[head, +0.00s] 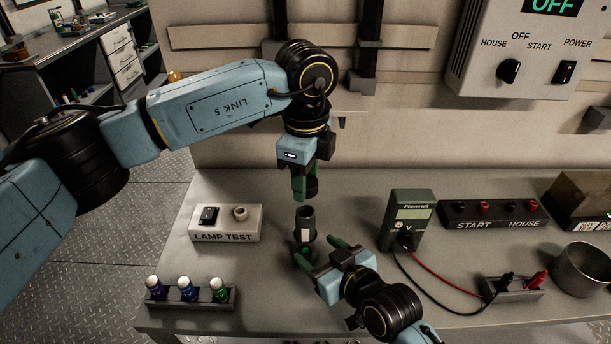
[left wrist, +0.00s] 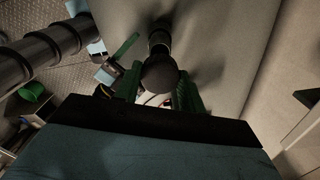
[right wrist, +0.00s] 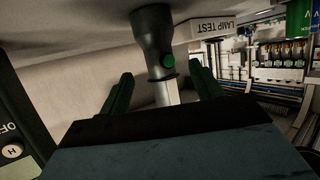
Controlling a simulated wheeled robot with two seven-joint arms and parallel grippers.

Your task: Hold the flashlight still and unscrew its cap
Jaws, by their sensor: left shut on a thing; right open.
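The flashlight (head: 305,218) stands upright on the bench, dark with a pale band. The right wrist view shows its flared head on the bench, a green button and the pale part (right wrist: 165,93). My left gripper (head: 306,192) is above it, shut on the dark round cap (head: 313,186). A gap shows between cap and flashlight top. In the left wrist view the cap (left wrist: 160,76) sits between the green fingers, the flashlight (left wrist: 159,38) beyond. My right gripper (head: 317,249) is open low beside the flashlight; its fingers (right wrist: 163,92) lie either side of it, apart from it.
A lamp test box (head: 225,235) and a rack of several small batteries (head: 188,303) stand to the left. A meter (head: 410,215) with cables, a terminal block (head: 493,216) and a metal cup (head: 582,270) stand to the right. The bench behind the flashlight is clear.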

